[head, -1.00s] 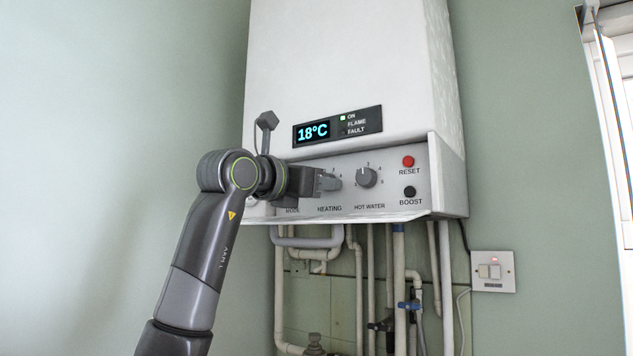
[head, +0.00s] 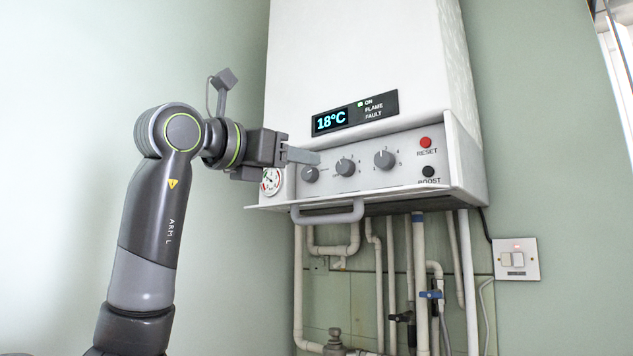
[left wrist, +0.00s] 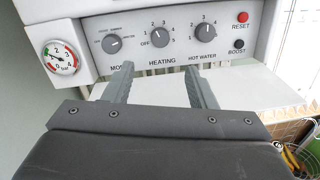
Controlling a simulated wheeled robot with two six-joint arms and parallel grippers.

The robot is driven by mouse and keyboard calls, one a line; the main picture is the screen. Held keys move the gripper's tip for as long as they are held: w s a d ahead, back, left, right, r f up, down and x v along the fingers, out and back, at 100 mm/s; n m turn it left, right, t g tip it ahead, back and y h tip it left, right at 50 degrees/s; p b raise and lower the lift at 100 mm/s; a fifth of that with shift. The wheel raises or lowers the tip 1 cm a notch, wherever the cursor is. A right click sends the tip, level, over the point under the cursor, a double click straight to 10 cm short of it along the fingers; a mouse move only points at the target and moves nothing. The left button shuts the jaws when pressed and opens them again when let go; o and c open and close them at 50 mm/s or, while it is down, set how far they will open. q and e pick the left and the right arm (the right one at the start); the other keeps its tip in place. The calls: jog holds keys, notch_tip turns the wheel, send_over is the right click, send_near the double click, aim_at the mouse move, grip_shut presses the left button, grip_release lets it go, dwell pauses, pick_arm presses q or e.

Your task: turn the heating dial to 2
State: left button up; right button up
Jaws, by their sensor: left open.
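The grey heating dial (head: 345,167) is the middle of three dials on the white boiler's panel. It also shows in the left wrist view (left wrist: 160,38), above "HEATING", with marks from OFF to 5 around it. Its pointer seems to face up, near 2, but is too small to read surely. My left gripper (head: 312,158) is open and empty, in front of the panel and left of the heating dial in the head view. In the left wrist view its fingers (left wrist: 157,76) are apart below the dial, not touching it. My right gripper is not in view.
The mode dial (head: 310,174) and hot water dial (head: 384,160) flank the heating dial. A pressure gauge (left wrist: 59,57) is at left; red reset (head: 425,142) and black boost (head: 428,171) buttons are at right. A grey handle (head: 328,213) and pipes are below.

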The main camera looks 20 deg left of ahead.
pick_arm(q)
jog(key=b+v, duration=0.1)
jog(key=v, duration=0.4)
jog(key=shift+s+a+f+b, duration=0.1)
jog(key=shift+s+a+b, duration=0.05)
jog(key=shift+s+b, duration=0.15)
